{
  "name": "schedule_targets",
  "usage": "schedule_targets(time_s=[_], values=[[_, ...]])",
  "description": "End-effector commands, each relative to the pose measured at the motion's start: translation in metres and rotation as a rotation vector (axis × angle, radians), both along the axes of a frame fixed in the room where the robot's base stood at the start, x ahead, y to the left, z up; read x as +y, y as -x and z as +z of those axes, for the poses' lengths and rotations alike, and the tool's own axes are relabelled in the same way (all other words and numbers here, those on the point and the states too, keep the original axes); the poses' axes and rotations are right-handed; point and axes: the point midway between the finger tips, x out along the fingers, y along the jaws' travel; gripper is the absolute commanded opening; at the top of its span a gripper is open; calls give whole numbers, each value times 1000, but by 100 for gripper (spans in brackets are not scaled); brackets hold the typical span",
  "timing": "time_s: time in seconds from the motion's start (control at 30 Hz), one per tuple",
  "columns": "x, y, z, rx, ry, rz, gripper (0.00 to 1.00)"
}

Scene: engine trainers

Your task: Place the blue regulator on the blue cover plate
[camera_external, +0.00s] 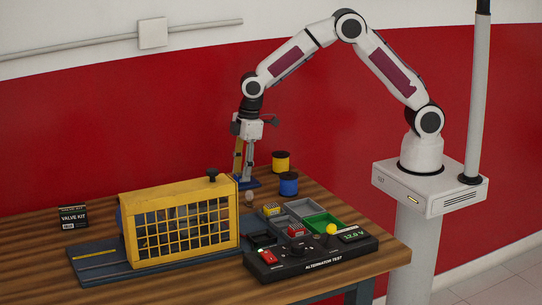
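A small, flat dark-blue piece (249,184) is at the tips of my gripper (243,177), behind the right end of the yellow caged unit. From its shape I cannot tell whether it is the blue regulator or the blue cover plate. My gripper points straight down and its fingertips meet this piece in the picture. The fingers look a little apart, but I cannot tell whether they grip it. No second flat blue piece shows clearly; the cage may hide part of the area.
The yellow caged unit (185,222) stands on a grey-blue base (88,266). Yellow (281,163) and blue (288,184) spools stand right of my gripper. Grey and green bins (322,221), a black test panel (312,259) and a valve kit box (73,217) are on the wooden table.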

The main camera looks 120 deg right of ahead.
Motion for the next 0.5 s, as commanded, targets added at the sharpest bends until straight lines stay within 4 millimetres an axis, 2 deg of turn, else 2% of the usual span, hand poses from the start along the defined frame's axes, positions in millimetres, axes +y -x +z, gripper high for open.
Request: schedule_targets(time_s=[0.3, 0.5], values=[[0, 0, 1, -1, 0, 0, 37], [0, 0, 13, -2, 1, 0, 37]])
